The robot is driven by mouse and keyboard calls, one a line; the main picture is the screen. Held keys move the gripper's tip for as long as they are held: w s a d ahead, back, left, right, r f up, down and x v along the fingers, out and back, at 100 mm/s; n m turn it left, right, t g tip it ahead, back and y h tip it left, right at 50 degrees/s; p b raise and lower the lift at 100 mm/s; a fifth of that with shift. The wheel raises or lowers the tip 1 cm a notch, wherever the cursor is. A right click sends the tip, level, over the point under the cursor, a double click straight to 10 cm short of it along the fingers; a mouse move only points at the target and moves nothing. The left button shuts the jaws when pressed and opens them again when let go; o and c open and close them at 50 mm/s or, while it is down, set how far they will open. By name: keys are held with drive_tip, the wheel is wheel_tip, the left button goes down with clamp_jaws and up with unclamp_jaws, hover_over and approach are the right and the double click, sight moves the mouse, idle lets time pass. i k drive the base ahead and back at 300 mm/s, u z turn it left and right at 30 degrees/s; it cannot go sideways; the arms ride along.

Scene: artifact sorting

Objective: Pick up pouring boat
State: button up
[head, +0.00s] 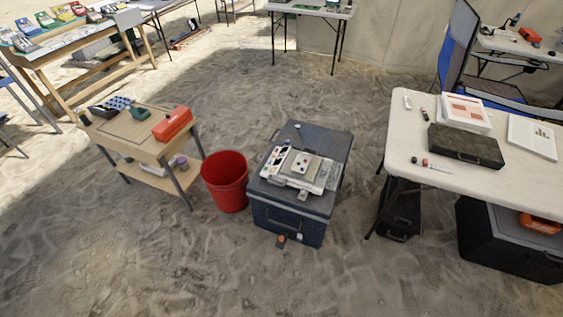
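I cannot make out a pouring boat for certain in the head view; the small items are too tiny to tell apart. A dark grey case (283,211) stands on the sand in the middle, with pale flat devices (303,167) stacked on its lid. A small brownish object (281,240) lies on the ground at the case's front edge. A wooden table (140,148) at the left bears a red toolbox (172,123) and a small green item (119,103). My gripper is not in view.
A red bucket (226,182) stands between the wooden table and the case. A white table (400,142) at the right holds a black case (465,146) and small items. A black crate (490,240) sits beneath it. Open sand lies in front and behind.

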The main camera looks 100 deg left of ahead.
sight(296, 168)
drive_tip(key=u, duration=3.5)
drive_tip(key=i, duration=1.65)
